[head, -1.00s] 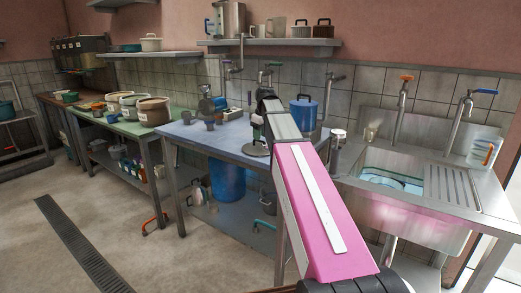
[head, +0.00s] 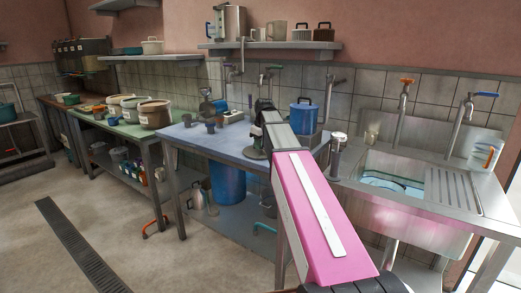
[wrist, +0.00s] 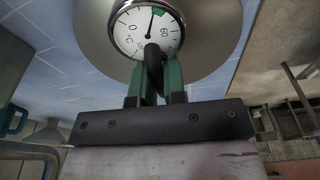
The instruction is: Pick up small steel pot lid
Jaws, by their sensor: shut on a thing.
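The small steel pot lid (wrist: 212,62) is a round grey disc that fills the upper middle of the wrist view. In the head view the lid (head: 256,155) is a thin grey edge under my gripper (head: 257,138), over the blue-topped table, partly hidden by my arm. I cannot tell whether it touches the table.
A blue lidded pot (head: 303,117) stands right of my gripper. The table's front middle is clear.

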